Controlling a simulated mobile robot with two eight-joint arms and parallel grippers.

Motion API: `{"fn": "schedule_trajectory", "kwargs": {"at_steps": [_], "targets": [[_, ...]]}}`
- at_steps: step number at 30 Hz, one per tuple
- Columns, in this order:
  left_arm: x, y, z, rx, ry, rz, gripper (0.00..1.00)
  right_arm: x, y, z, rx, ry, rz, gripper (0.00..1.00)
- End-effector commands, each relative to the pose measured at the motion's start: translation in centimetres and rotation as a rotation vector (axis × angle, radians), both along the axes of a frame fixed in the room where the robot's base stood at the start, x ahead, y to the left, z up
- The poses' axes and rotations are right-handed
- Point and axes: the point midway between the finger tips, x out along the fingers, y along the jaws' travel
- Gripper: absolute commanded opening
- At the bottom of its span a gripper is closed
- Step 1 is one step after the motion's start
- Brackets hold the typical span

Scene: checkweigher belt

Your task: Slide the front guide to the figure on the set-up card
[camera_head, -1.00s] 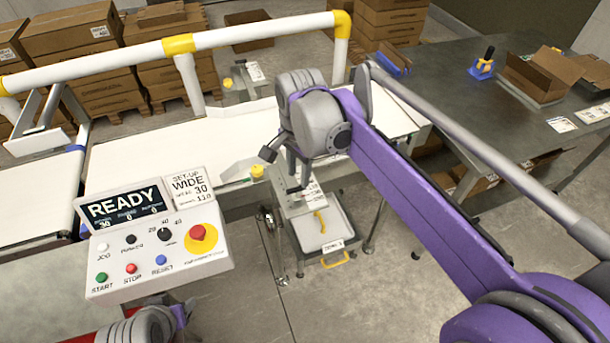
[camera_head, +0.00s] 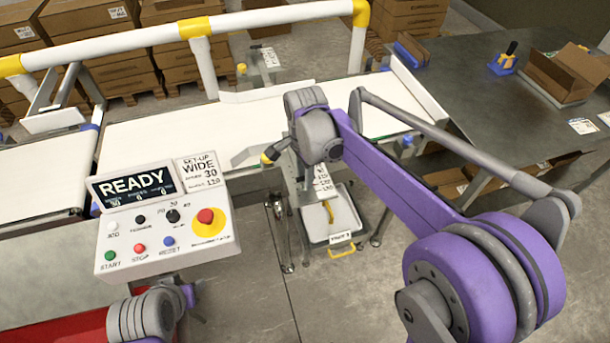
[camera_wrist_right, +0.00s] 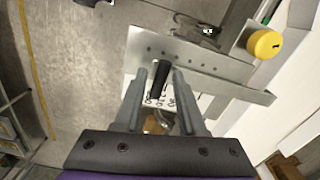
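In the right wrist view, a black peg-like handle (camera_wrist_right: 161,79) stands at a grey metal plate (camera_wrist_right: 195,62) with a row of holes. A white scale with figures (camera_wrist_right: 165,101) lies beside it. My right gripper (camera_wrist_right: 159,74) has its fingers apart, one each side of the handle, with gaps visible. In the head view my right gripper (camera_head: 278,152) is by the belt's front edge, its fingers hard to make out.
A yellow knob (camera_wrist_right: 265,43) is beside the plate; it also shows in the head view (camera_head: 267,160). The control panel (camera_head: 165,225) with its red stop button stands at left. A grey tray (camera_head: 333,220) sits below. The white belt (camera_head: 180,130) is empty.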

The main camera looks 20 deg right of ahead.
Motion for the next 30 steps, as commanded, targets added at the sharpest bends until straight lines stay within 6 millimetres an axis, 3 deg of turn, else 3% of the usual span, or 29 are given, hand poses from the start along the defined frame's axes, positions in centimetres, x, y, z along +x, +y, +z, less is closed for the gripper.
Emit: {"fn": "schedule_trajectory", "kwargs": {"at_steps": [9,16,30], "targets": [[0.00,0.00,0.00,0.000,0.000,0.000,0.50,-0.01,-0.01,-0.33,0.000,0.000,0.000,0.40],[0.00,0.00,-0.01,0.000,0.000,0.000,0.50,-0.01,0.00,-0.31,0.000,0.000,0.000,0.00],[0.00,0.00,0.00,0.000,0.000,0.000,0.50,-0.01,0.00,-0.29,0.000,0.000,0.001,0.00]]}}
